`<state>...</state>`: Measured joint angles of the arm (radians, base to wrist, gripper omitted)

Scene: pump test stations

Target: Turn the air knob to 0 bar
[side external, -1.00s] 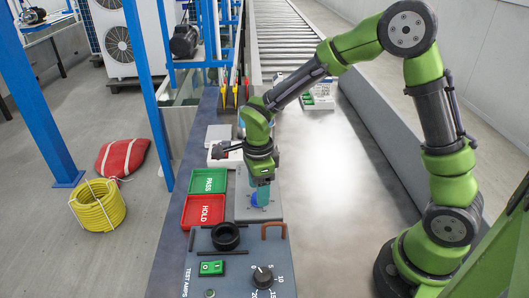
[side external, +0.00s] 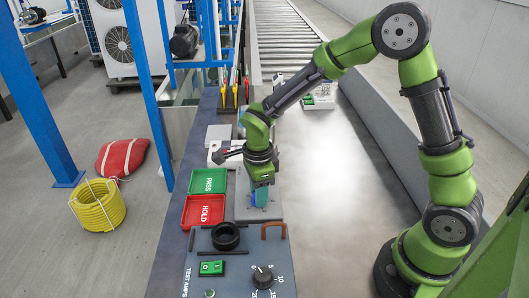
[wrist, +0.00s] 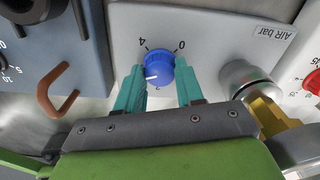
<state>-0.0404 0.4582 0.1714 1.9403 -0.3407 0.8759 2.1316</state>
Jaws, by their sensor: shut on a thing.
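The air knob (wrist: 159,70) is a round blue dial on a light grey panel marked "AIR bar" (wrist: 270,33), upside down in the wrist view. In the side view my gripper (side external: 261,197) points down over the grey air box (side external: 243,206), and mostly hides the knob there.
A metal fitting (wrist: 247,80) and a red dial (wrist: 315,78) lie right of the knob in the wrist view. The blue TEST AMPS panel (side external: 237,270) has a brown handle (side external: 274,226). Green PASS (side external: 208,181) and red HOLD (side external: 203,212) trays stand beside the box.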

